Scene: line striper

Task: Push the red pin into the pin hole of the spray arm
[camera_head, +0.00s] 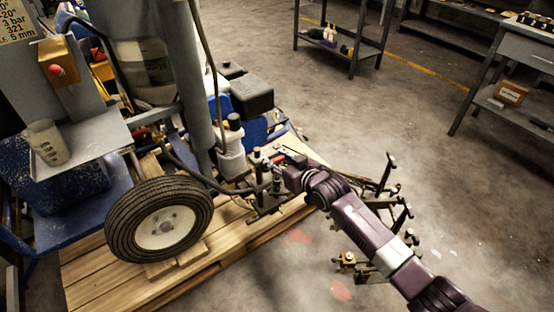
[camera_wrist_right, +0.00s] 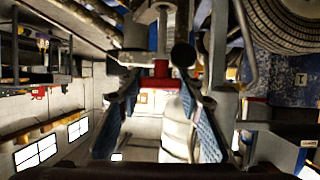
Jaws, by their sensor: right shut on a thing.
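My right gripper (camera_head: 279,163) reaches in from the lower right to the metal spray arm assembly (camera_head: 266,190) beside the machine's pallet. In the right wrist view the gripper (camera_wrist_right: 161,88) has its two blue-padded fingers on either side of the red pin (camera_wrist_right: 161,73). It is shut on the pin. The red pin's end lies against the grey metal of the spray arm (camera_wrist_right: 133,57) in that view. The pin hole is hidden, and I cannot tell how deep the pin sits. In the head view the pin is mostly covered by the gripper. My left gripper is not in view.
The line striper's wheel (camera_head: 160,219) stands on a wooden pallet (camera_head: 105,271) at left. A thick grey post (camera_head: 190,80) and a hose rise close to the gripper. A metal stand with brass fittings (camera_head: 348,262) is beside my right arm. Open floor lies behind.

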